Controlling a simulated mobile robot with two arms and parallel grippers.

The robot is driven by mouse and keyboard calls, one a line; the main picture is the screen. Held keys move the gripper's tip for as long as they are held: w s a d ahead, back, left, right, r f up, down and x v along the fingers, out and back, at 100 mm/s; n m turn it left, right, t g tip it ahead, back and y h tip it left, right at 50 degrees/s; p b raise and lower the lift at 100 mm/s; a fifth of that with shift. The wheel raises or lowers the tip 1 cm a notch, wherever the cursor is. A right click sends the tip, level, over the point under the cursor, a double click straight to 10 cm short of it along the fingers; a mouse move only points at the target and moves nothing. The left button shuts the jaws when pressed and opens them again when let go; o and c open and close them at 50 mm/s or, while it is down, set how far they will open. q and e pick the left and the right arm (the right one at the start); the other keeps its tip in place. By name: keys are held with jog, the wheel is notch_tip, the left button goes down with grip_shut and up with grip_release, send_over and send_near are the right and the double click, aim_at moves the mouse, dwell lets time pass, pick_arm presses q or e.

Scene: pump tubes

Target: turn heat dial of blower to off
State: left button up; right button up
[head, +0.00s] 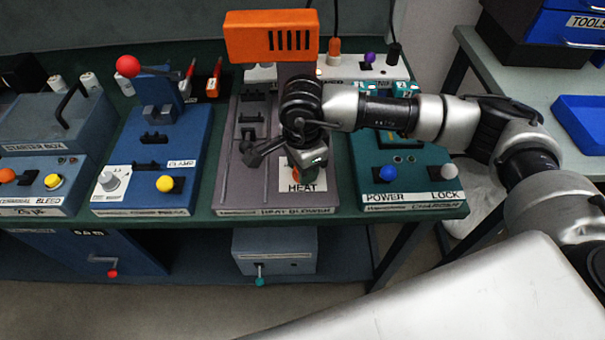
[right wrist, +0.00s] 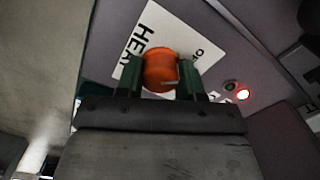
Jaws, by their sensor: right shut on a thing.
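The heat blower (head: 232,185) is a grey-brown unit with an orange head (head: 270,38) on top. Its white HEAT plate (head: 303,187) is at the front right of its face, and it also shows in the right wrist view (right wrist: 205,48). The orange heat dial (right wrist: 160,70) sits on that plate. My right gripper (right wrist: 160,82) is shut on the dial, with a green finger on each side. In the head view my right gripper (head: 308,168) hides most of the dial. My left gripper is not in view.
A red light (right wrist: 243,95) glows beside the plate. The clamp unit (head: 150,150) with a red ball lever stands left of the blower. The teal charger unit (head: 405,185) with a blue knob stands on the right, under my right arm.

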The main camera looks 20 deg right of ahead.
jog(key=shift+n+b, duration=0.7)
jog(key=shift+r, duration=0.1)
jog(key=o, duration=0.9)
notch_tip(320, 180, up, 11)
jog(key=shift+f, duration=0.15)
jog(key=shift+s+f, duration=0.1)
